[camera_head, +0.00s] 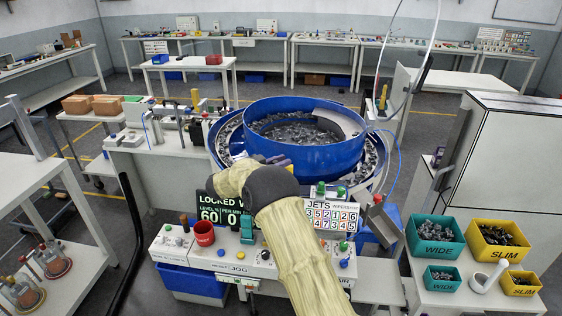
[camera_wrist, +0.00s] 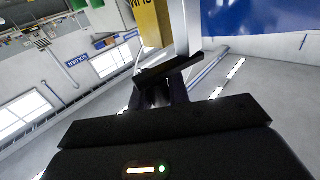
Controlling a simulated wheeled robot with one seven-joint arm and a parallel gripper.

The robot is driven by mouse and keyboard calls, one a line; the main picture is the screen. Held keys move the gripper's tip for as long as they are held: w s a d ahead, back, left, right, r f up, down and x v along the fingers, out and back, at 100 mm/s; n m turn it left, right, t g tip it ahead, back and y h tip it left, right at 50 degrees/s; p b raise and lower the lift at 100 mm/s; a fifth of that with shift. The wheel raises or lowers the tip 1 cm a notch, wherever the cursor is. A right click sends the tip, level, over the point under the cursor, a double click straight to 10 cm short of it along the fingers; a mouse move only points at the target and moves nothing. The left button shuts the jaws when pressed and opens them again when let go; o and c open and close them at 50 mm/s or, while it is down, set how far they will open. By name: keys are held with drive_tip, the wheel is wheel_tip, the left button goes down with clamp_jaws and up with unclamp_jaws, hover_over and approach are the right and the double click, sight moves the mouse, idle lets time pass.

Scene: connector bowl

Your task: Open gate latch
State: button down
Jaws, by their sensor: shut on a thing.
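My gripper (camera_wrist: 162,92) is shut on a dark bar (camera_wrist: 180,64) in the wrist view; I cannot tell for sure that this bar is the gate latch. A yellow block (camera_wrist: 152,22) with dark lettering and a pale upright post (camera_wrist: 186,28) stand just beyond the bar. In the head view my arm reaches to the near rim of the blue feeder bowl (camera_head: 266,153). There my wrist hides the gripper and what it holds. No latch can be made out clearly in the head view.
A sign reading LOCKED (camera_head: 222,205) is partly behind my arm. Green bins (camera_head: 435,239) and yellow bins (camera_head: 497,240) with parts stand at the right, by a white cabinet (camera_head: 505,165).

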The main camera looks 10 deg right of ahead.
drive_tip(key=shift+a+m+g, duration=0.1)
drive_tip(key=shift+m+g, duration=0.2)
drive_tip(key=shift+g, duration=0.1)
drive_tip(key=c, duration=1.3)
unclamp_jaws()
drive_tip(key=shift+a, duration=0.1)
drive_tip(key=b+v, duration=0.1)
drive_tip(key=v, duration=0.4)
drive_tip(key=b+v, duration=0.2)
drive_tip(key=v, duration=0.4)
drive_tip(key=b+v, duration=0.1)
drive_tip(key=v, duration=0.5)
drive_tip(key=shift+s+a+f, duration=0.1)
drive_tip(key=shift+f, duration=0.1)
